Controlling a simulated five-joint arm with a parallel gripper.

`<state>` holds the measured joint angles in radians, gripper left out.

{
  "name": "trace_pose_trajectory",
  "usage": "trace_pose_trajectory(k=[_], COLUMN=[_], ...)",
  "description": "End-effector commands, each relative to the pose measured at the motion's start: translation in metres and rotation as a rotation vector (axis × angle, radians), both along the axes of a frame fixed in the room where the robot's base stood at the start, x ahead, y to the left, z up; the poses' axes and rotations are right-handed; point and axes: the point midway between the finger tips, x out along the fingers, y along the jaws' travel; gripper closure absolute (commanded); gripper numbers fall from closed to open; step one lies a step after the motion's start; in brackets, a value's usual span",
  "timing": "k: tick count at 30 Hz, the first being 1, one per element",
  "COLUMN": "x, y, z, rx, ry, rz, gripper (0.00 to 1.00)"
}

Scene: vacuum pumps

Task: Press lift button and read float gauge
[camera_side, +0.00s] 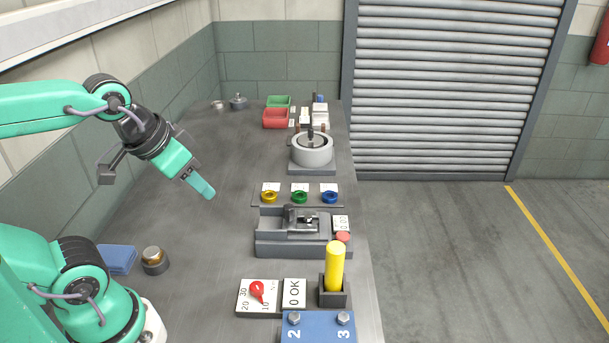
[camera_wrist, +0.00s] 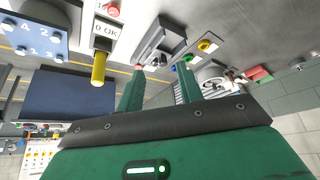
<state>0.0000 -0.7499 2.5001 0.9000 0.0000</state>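A grey fixture (camera_side: 290,246) with a recessed top stands mid-bench in the side view. A round red button (camera_side: 343,236) is at its right end, beside a small white card (camera_side: 341,222) marked with numbers. I cannot tell for sure which part is the float gauge. My gripper (camera_side: 207,192) is above the bench, left of the fixture and apart from it. In the wrist view my gripper (camera_wrist: 160,68) has its two fingers spread with nothing between them. The grey fixture (camera_wrist: 160,40) shows beyond the fingertips, and the red button (camera_wrist: 138,67) lies near the left fingertip.
A yellow cylinder (camera_side: 335,266) stands upright in a dark holder. A dial card with a red knob (camera_side: 257,290), an "0 OK" card (camera_side: 294,292) and a blue bolted block (camera_side: 318,328) are in front. Coloured rings (camera_side: 299,197) and a round pump (camera_side: 311,149) lie behind. The left bench is mostly clear.

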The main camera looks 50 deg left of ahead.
Motion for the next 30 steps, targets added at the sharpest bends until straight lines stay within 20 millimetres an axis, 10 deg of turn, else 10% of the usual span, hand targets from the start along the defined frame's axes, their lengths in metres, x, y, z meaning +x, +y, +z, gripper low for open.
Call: trace_pose_trajectory(k=[7,30], x=[0.0,0.0], y=[0.0,0.0], z=[0.0,0.0], rx=[0.0,0.0], ry=[0.0,0.0], rz=[0.0,0.0], gripper=[1.0,1.0])
